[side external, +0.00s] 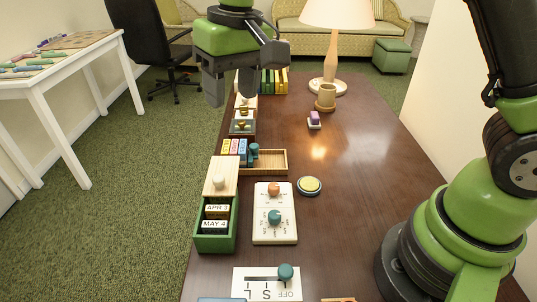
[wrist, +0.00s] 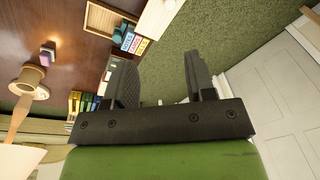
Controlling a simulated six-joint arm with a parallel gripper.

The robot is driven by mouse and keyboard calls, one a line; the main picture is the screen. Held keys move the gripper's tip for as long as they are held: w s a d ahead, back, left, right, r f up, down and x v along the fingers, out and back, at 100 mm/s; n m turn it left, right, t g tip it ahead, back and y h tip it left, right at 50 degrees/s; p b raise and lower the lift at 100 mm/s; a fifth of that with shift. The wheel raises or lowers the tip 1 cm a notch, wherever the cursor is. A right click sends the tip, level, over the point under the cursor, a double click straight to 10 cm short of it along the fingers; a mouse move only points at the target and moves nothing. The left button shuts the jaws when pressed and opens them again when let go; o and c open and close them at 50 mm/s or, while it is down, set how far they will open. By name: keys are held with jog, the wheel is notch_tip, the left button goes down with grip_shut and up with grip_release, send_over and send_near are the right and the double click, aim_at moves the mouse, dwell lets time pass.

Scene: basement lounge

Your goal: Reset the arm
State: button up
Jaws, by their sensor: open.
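My gripper (side external: 230,88) hangs in the air over the far left edge of the dark wooden table (side external: 345,190) in the side external view. Its two dark fingers are spread apart with nothing between them. The wrist view shows the open gripper (wrist: 163,78) with green carpet behind its fingers. The lower part of my green and black arm stands at the right.
A green box with date blocks (side external: 216,236), a wooden tray (side external: 272,161), a knob panel (side external: 275,228), a yellow-topped button (side external: 309,186), a purple-topped block (side external: 314,120), a wooden mug (side external: 326,97) and a lamp (side external: 335,50) stand on the table. Its middle right is clear.

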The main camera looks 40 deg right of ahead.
jog(key=s+d+r+m+t+y, duration=0.1)
jog(key=s+d+r+m+t, duration=0.15)
jog(key=s+d+r, duration=0.5)
jog(key=s+t, duration=0.3)
jog(key=s, duration=0.9)
jog(key=shift+s+d+m, duration=0.25)
jog(key=shift+d+m, duration=0.1)
